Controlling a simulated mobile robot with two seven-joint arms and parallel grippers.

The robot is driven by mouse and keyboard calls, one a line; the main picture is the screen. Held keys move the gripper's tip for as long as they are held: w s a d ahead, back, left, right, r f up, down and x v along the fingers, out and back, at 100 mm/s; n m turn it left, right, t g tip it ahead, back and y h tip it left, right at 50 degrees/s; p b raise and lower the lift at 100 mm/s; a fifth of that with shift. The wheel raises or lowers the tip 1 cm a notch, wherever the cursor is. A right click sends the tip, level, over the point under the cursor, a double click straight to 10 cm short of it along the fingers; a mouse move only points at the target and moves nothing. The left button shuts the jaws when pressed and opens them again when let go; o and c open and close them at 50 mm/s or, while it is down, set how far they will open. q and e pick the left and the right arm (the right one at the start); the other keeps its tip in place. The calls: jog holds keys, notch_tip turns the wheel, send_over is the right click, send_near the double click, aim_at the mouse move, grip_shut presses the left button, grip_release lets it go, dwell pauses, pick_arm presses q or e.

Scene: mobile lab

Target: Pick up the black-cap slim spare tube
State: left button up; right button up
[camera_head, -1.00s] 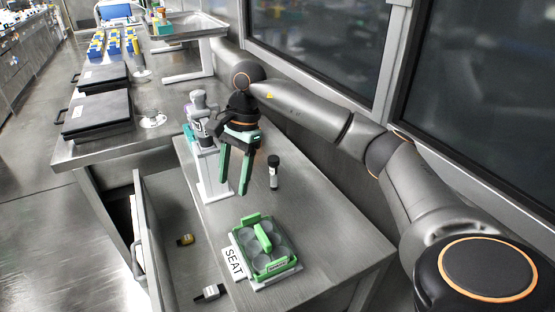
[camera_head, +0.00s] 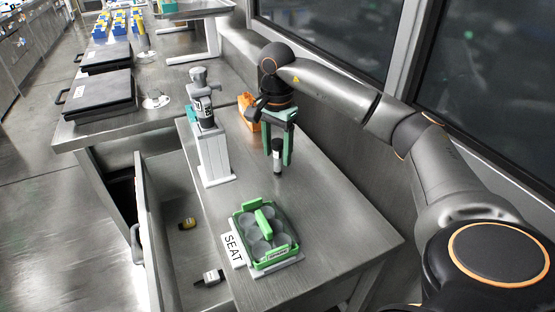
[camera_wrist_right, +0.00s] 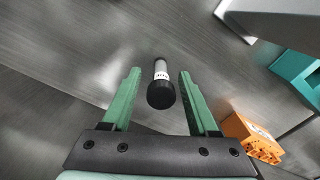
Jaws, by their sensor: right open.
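The black-cap slim spare tube (camera_head: 277,158) stands upright on the metal table in the head view. It has a black cap and a pale labelled body. In the right wrist view the tube (camera_wrist_right: 161,88) shows its cap toward the camera, between the two green fingers and slightly beyond their tips. My right gripper (camera_head: 278,160) is open around the tube's place, its fingers pointing down. In the wrist view the right gripper (camera_wrist_right: 158,75) has clear gaps on both sides of the tube. My left gripper does not show.
A green rack (camera_head: 246,213) with round wells sits by a SEAT label (camera_head: 233,248). A grey stand (camera_head: 214,158) holds a device left of the gripper. An orange box (camera_head: 246,108) is behind it.

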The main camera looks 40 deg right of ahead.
aim_at(277, 173)
notch_tip(277, 173, down, 4)
jog(key=shift+w+d+f+b, duration=0.1)
jog(key=shift+f+b, duration=0.15)
jog(key=shift+b, duration=0.1)
jog(key=shift+r, duration=0.1)
grip_shut()
